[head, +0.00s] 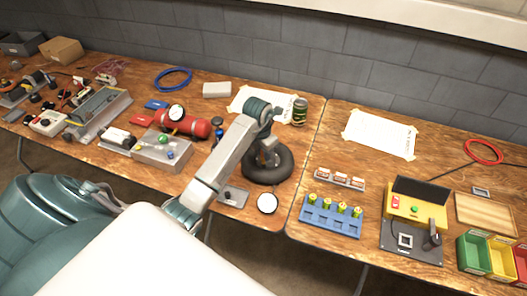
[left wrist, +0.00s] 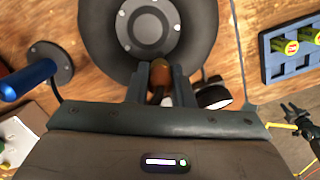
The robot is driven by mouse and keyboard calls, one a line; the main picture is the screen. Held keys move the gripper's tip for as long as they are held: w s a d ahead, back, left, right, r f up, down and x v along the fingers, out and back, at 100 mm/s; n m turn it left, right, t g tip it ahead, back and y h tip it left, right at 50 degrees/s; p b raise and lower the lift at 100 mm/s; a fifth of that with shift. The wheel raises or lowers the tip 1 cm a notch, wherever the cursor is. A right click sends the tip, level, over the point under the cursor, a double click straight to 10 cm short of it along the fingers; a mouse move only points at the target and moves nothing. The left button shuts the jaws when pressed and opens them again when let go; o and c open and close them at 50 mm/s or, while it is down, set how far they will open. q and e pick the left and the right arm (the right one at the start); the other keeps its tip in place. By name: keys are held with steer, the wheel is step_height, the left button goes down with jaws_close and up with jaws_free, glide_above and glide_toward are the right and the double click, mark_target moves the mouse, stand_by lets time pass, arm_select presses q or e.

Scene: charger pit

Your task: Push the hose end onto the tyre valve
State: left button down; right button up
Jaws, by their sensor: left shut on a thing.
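The black tyre (head: 287,167) lies flat on the left table, and its grey hub (left wrist: 148,28) shows in the left wrist view. My left gripper (head: 268,158) is over the tyre's near part. In the left wrist view my left gripper (left wrist: 161,82) is shut on the hose end (left wrist: 160,72), which has an orange-brown tip and a dark hose behind it. The tip points at the tyre near the hub's near side. The valve is hidden, so I cannot tell whether the tip touches it. My right gripper is not clearly seen; a dark claw-like shape is at the right edge there.
A round white gauge (head: 267,203) stands close in front of the tyre. A blue battery rack (head: 331,217) is to the right, across the gap between tables.

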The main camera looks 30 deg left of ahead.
arm_select(q)
steer(key=shift+f, duration=0.45)
steer(key=shift+f+b, duration=0.6)
steer(key=shift+b, duration=0.1)
steer(key=c, duration=1.2)
jaws_free()
steer(key=shift+r, duration=0.1)
steer(key=shift+r, duration=0.15)
steer(key=r, duration=0.2)
steer(key=r+b, duration=0.1)
steer(key=r, duration=0.2)
steer(key=s+r, duration=0.1)
steer(key=r, duration=0.2)
steer(key=shift+a, duration=0.1)
steer(key=shift+r+p, duration=0.65)
steer(key=shift+s+r+p, duration=0.15)
steer(key=shift+r+p, duration=0.4)
